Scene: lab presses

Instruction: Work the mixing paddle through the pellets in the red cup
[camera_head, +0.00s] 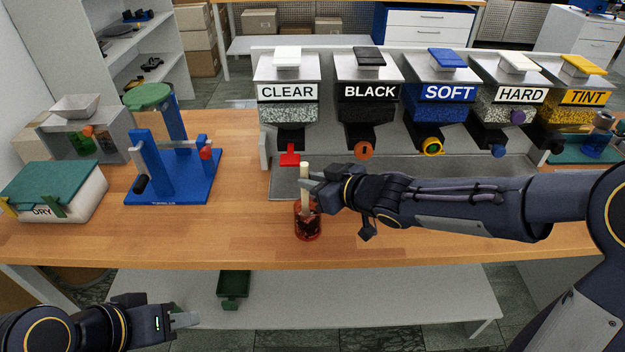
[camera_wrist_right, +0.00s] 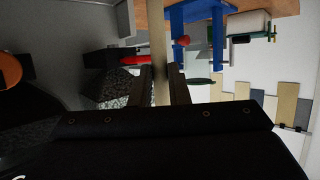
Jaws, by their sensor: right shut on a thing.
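The red cup (camera_head: 308,230) stands on the wooden bench near its front edge, and dark pellets show inside it. The mixing paddle (camera_head: 304,182) is a pale wooden stick standing nearly upright, its lower end down in the cup. My right gripper (camera_head: 312,187) is shut on the paddle's upper part, above the cup. In the right wrist view the paddle (camera_wrist_right: 158,40) runs between the fingers of the right gripper (camera_wrist_right: 160,72). The paddle's lower tip is hidden in the cup and pellets. My left gripper (camera_head: 185,320) is low at the left, away from the bench top; its finger gap is unclear.
Dispensers labelled CLEAR (camera_head: 287,92), BLACK (camera_head: 369,92), SOFT, HARD and TINT stand along the back. A blue tumbler stand (camera_head: 172,190) and a DRY box (camera_head: 55,195) are at the left. The bench (camera_head: 240,230) left of the cup is clear.

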